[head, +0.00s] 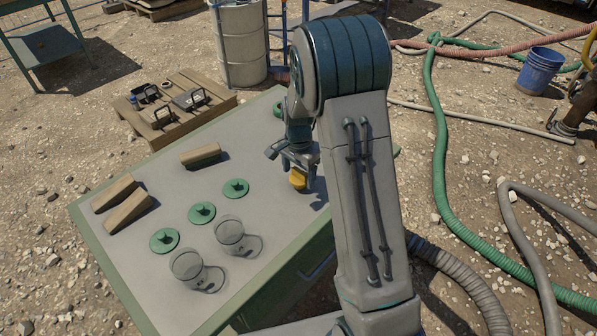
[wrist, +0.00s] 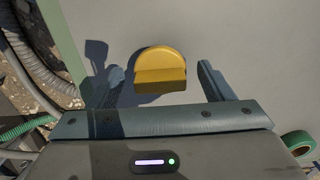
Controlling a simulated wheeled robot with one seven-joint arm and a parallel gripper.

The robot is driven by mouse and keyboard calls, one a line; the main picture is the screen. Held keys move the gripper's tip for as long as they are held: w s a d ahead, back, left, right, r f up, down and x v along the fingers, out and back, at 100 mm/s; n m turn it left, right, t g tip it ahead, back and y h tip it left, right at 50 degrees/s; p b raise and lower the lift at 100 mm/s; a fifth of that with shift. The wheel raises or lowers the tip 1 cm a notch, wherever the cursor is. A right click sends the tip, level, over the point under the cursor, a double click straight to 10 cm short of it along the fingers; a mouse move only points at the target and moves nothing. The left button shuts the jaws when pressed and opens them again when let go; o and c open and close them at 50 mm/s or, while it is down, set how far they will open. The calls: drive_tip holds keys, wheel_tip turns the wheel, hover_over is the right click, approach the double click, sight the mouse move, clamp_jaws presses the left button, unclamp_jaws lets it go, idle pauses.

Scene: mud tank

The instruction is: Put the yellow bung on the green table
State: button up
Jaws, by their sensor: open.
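The yellow bung (head: 298,180) is on the pale top of the near green-edged bench (head: 140,165), towards its right side. In the wrist view the bung (wrist: 160,68) shows a rounded body with a flat-faced grip and lies between my two fingers. My gripper (head: 293,160) is open, pointing down just above the bung, with a gap on each side of it; the open fingers also show in the wrist view (wrist: 162,82). A separate green table (head: 46,42) stands at the far upper left, its visible top bare.
On the bench are several green lidded discs (head: 202,213), two clear glasses (head: 188,266), wooden wedges (head: 127,211), a wooden block (head: 201,155) and a green tape roll (wrist: 298,141). A pallet (head: 176,104) with tools and a drum (head: 240,42) stand behind. Hoses (head: 440,150) lie right.

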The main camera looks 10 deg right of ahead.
sight(299, 171)
wheel_tip(299, 171, up, 11)
drive_tip(key=s+r+n, duration=0.2)
drive_tip(key=s+n, duration=0.1)
drive_tip(key=s, duration=0.5)
drive_tip(key=s+r+n+t, duration=0.1)
drive_tip(key=s+n, duration=0.3)
drive_tip(key=s, duration=0.4)
drive_tip(key=s+r+n+t, duration=0.1)
drive_tip(key=s+r+n, duration=0.3)
drive_tip(key=s, duration=0.4)
drive_tip(key=shift+s+p, duration=0.3)
drive_tip(key=shift+s, duration=0.05)
drive_tip(key=shift+a, duration=0.1)
